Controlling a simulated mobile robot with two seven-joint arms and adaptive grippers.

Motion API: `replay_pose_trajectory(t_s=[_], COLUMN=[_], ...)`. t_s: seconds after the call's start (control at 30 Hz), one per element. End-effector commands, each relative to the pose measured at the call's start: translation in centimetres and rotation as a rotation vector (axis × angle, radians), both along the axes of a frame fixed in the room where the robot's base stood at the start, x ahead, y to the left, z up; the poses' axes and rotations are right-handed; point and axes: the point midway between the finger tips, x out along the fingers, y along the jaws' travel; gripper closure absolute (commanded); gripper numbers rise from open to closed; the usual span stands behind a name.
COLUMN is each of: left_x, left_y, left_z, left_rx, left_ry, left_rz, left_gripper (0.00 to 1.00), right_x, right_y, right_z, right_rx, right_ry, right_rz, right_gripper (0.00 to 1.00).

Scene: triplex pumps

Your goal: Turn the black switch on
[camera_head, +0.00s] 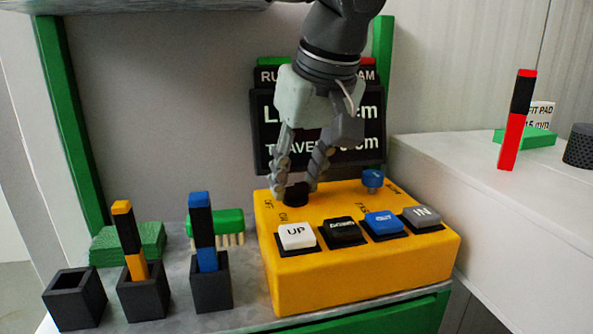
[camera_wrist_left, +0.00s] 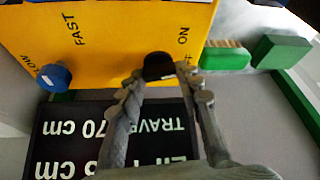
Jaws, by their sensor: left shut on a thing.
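The black switch (camera_head: 296,193) is a round knob on the back left of the yellow control box (camera_head: 350,282), beside the OFF and ON labels. My left gripper (camera_head: 297,186) reaches down from above and is shut on the black switch, one finger on each side. The switch also shows in the left wrist view (camera_wrist_left: 158,66), between the fingertips (camera_wrist_left: 163,72). The fingers hide part of it, and I cannot tell which way it points. My right gripper is in neither view.
The blue knob (camera_head: 373,179) stands right of the switch. Push buttons, such as the white UP button (camera_head: 297,236), line the box's front. A dark display (camera_head: 318,125) stands behind. Left are black holders (camera_head: 75,298) and a green brush (camera_head: 216,223). A white surface (camera_head: 480,190) lies right.

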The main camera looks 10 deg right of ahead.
Motion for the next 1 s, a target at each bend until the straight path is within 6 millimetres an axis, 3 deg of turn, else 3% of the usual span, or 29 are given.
replay_pose_trajectory(t_s=[0.27,0.3,0.43,0.77,1.0], left_x=[0.0,0.0,0.0,-0.1,-1.3], left_y=[0.0,0.0,0.0,0.0,-0.5], left_z=[0.0,0.0,0.0,0.3,3.5], left_rx=[-0.003,-0.002,-0.002,-0.002,-0.003], left_ry=[-0.001,-0.001,-0.001,-0.001,-0.003], left_rz=[0.006,0.006,0.006,0.005,0.005], left_gripper=[0.95,0.61,0.45,0.45,0.45], right_x=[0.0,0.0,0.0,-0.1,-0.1], right_y=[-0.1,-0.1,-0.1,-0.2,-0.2], right_z=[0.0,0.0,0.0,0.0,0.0], right_rx=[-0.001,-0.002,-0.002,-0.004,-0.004], right_ry=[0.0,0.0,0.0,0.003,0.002], right_rz=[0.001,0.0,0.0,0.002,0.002], right_gripper=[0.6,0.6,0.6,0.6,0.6])
